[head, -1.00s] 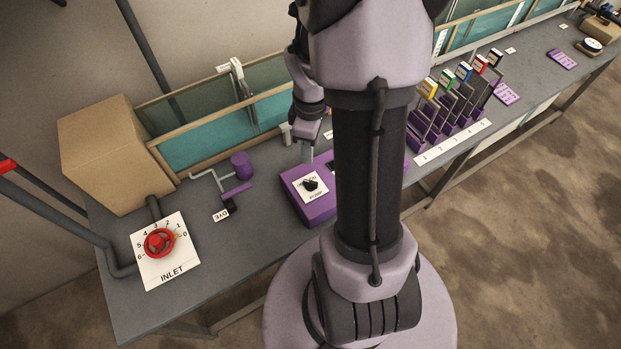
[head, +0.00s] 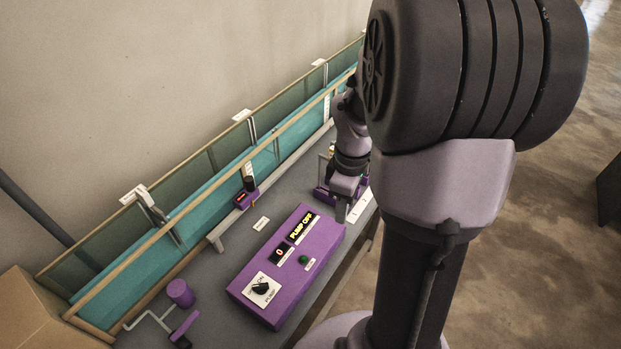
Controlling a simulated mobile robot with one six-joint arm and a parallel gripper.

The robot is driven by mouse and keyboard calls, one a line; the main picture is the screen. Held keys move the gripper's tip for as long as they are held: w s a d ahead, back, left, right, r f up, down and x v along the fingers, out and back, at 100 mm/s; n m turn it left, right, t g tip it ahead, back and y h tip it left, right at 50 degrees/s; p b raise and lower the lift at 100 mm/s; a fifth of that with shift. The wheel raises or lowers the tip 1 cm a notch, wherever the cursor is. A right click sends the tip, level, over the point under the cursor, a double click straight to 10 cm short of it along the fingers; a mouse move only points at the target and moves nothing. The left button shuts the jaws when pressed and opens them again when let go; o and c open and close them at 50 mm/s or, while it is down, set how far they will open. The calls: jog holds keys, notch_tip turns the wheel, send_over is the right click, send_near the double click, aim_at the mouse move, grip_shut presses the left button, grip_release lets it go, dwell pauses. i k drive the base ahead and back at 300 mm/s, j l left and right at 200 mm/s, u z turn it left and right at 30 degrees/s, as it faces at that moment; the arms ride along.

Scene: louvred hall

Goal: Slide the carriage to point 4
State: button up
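A small purple block with a black upright cylinder and a red display (head: 243,199) sits at the grey rail (head: 291,162) along the water channel; it looks like the carriage, but I cannot be sure. It stands near the rail's near end. No point number is readable here. My gripper (head: 343,210) points down at the right, beyond the far right end of the pump box and apart from the purple block. I cannot tell whether its fingers are open or shut. My arm hides the far part of the table and rail.
The purple pump box (head: 318,252) reads "PUMP OFF" and has a black knob (head: 262,288) and a green button (head: 303,260). A purple cylinder (head: 180,293) with a bent grey pipe is at lower left. The glass-sided channel (head: 190,215) runs behind; a cardboard box (head: 38,312) is lower left.

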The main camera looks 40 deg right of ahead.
aim_at(254, 192)
jog(key=z, duration=0.25)
jog(key=i+l+u, duration=0.1)
jog(key=i+l, duration=0.2)
jog(key=l, duration=0.15)
jog(key=i+l+u, duration=0.1)
jog(key=i+l, duration=0.2)
jog(key=l, duration=0.15)
